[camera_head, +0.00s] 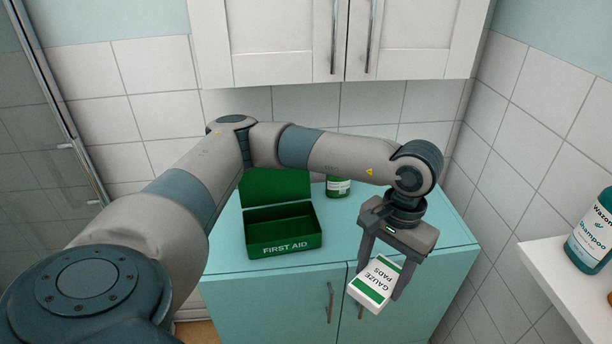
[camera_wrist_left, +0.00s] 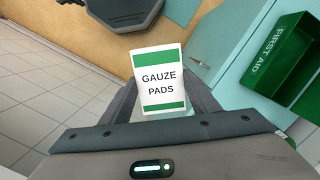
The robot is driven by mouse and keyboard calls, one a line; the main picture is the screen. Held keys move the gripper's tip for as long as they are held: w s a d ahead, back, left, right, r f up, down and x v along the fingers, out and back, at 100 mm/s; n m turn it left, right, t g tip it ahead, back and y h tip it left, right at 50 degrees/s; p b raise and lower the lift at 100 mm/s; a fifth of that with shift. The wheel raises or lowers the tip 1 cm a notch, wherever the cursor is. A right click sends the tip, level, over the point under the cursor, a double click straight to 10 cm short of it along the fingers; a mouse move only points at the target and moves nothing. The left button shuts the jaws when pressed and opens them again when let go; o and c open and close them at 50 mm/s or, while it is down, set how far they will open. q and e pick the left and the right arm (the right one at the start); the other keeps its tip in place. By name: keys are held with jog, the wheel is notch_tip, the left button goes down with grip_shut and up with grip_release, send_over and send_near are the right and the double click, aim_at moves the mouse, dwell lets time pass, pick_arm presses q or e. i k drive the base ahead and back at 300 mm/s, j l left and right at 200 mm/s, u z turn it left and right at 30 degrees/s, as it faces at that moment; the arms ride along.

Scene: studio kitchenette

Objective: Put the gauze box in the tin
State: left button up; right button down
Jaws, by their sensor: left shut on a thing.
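The gauze box (camera_head: 374,283) is white with green bands and reads "GAUZE PADS". My left gripper (camera_head: 382,282) is shut on it and holds it tilted, in front of the turquoise cabinet's front edge and to the right of the tin. In the left wrist view the gauze box (camera_wrist_left: 159,80) sits between the fingers of my left gripper (camera_wrist_left: 160,98). The green tin (camera_head: 284,238), marked "FIRST AID", stands on the cabinet top with its lid (camera_head: 274,186) open at the back. The tin (camera_wrist_left: 262,62) also shows at the right of the left wrist view. My right gripper is not seen.
A green bottle (camera_head: 338,186) stands behind the tin, partly hidden by my arm. White wall cupboards (camera_head: 290,45) hang above the turquoise cabinet (camera_head: 225,262). A shampoo bottle (camera_head: 592,235) stands on a white shelf (camera_head: 560,270) at the right. The cabinet top right of the tin looks clear.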

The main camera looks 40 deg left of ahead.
aim_at(275, 236)
jog(key=l, duration=0.4)
jog(key=u, duration=1.75)
jog(key=i+j+z, duration=0.15)
jog(key=j+z, duration=1)
jog(key=i+j, duration=0.25)
jog(key=i, duration=0.2)
